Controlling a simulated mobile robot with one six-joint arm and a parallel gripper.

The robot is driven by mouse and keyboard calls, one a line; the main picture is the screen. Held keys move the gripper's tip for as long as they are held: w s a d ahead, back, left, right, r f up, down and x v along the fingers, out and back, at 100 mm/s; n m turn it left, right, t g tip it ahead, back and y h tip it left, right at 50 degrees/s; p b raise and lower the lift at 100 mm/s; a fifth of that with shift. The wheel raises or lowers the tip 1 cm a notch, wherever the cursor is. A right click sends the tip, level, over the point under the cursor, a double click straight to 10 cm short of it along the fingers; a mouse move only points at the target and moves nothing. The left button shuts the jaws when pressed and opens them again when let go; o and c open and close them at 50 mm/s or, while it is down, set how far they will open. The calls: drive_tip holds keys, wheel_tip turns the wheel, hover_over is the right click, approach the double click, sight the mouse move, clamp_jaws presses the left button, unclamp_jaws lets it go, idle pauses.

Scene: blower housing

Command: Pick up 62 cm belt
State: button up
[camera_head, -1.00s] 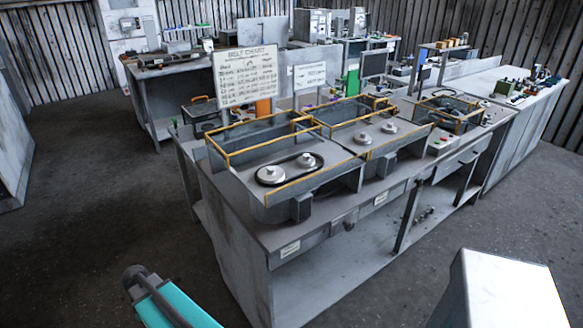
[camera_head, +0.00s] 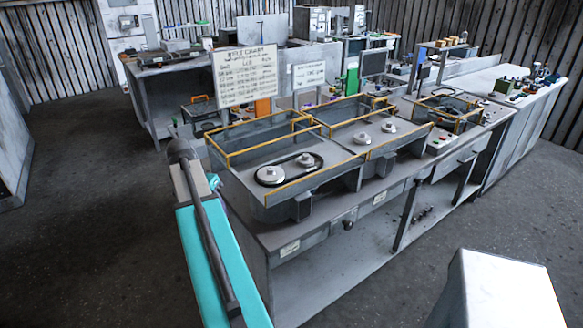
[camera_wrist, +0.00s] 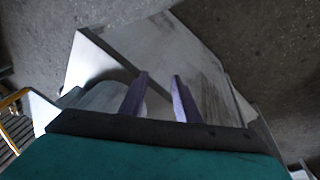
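A black belt (camera_head: 316,161) runs around two light pulleys in the nearest yellow-railed housing (camera_head: 232,157) on the bench. I cannot read its length, and I see no other belt that I can identify. In the wrist view my gripper (camera_wrist: 160,76) shows two purple fingers standing apart with nothing held between them. The belt is not recognisable in the wrist view. In the head view my teal arm rises at the left end of the bench, left of the nearest housing; the fingers are hidden or too small to make out there.
A belt chart board (camera_head: 246,75) and a smaller sign (camera_head: 309,74) stand behind the housings. A second housing (camera_head: 346,142) with two bare pulleys sits to the right. The grey bench (camera_head: 262,233) has a lower shelf. Floor to its left is clear.

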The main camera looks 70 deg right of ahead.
drive_tip(key=s+d+r+m, duration=0.1)
drive_tip(key=s+d+r, duration=0.1)
drive_tip(key=r, duration=0.1)
drive_tip(key=s+d+r+m, duration=0.1)
drive_tip(key=s+d+r, duration=0.1)
drive_tip(key=r, duration=0.2)
drive_tip(key=s+d+r+m, duration=0.1)
drive_tip(key=d+r, duration=0.2)
drive_tip(key=r, duration=0.1)
drive_tip(key=shift+s+h, duration=0.3)
drive_tip(key=shift+s, duration=0.1)
drive_tip(key=s+d+r+m, duration=0.1)
drive_tip(key=s+d+r, duration=0.2)
drive_tip(key=s+r, duration=0.2)
drive_tip(key=s+d+r+m+h+p, duration=0.1)
drive_tip(key=s+d+r+m, duration=0.1)
drive_tip(key=s+r, duration=0.4)
drive_tip(key=shift+s+d+r, duration=0.15)
drive_tip(key=shift+s+d, duration=0.55)
drive_tip(key=shift+d, duration=0.2)
drive_tip(key=shift+p+x, duration=1.1)
drive_tip(key=shift+x, duration=3.2)
drive_tip(key=shift+p+x, duration=0.95)
drive_tip(key=shift+x, duration=0.25)
drive_tip(key=shift+p+x, duration=0.45)
drive_tip(key=shift+x, duration=0.95)
drive_tip(key=shift+c, duration=0.5)
